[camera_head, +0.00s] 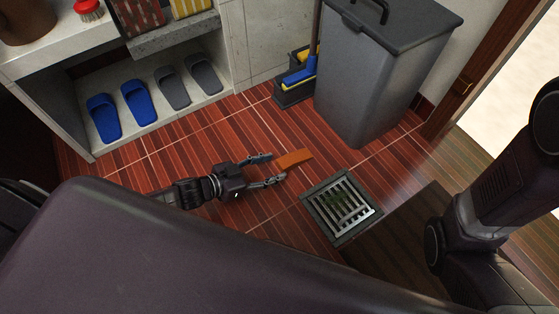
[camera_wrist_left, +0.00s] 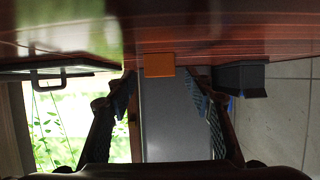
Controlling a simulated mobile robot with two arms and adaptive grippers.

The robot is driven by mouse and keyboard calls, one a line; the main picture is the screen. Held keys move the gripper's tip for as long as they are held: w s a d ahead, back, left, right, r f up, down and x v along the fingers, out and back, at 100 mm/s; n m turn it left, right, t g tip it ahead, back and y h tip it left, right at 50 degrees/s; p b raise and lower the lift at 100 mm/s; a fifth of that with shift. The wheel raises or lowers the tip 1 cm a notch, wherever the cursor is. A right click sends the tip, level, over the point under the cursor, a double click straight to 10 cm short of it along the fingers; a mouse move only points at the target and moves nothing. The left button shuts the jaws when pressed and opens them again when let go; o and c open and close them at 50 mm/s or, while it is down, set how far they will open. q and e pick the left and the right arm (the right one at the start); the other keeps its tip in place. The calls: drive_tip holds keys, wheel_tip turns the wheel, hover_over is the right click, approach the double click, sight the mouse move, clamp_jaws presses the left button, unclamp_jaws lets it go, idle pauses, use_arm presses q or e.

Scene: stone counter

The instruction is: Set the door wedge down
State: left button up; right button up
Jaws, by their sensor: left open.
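The orange door wedge (camera_head: 295,158) lies on the red plank floor in the head view, left of the bin's foot and above the drain grate. It also shows in the left wrist view (camera_wrist_left: 159,65), end-on and centred between my fingers. My left gripper (camera_head: 272,170) is low over the floor and open. Its two fingers point at the wedge, whose near end is at the fingertips. The wrist view shows a gap on both sides, so the fingers look clear of it. My right arm shows at the right edge of the head view; its gripper is out of view.
A grey lidded bin (camera_head: 375,80) stands behind the wedge, beside a dark bucket (camera_head: 293,92) with blue and yellow parts. A metal floor drain (camera_head: 341,208) is at lower right. Blue and grey slippers (camera_head: 138,103) sit on a low shelf. Floor left of the gripper is clear.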

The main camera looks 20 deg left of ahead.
use_arm(q)
drive_tip(key=p+v, duration=0.3)
drive_tip(key=v, duration=0.3)
drive_tip(key=shift+s+a+r, duration=0.2)
drive_tip(key=shift+s+r, duration=0.05)
drive_tip(key=shift+s+a+r+p, duration=0.15)
drive_tip(key=shift+s+a+p, duration=0.15)
drive_tip(key=shift+s+a, duration=0.15)
drive_tip(key=shift+d, duration=0.1)
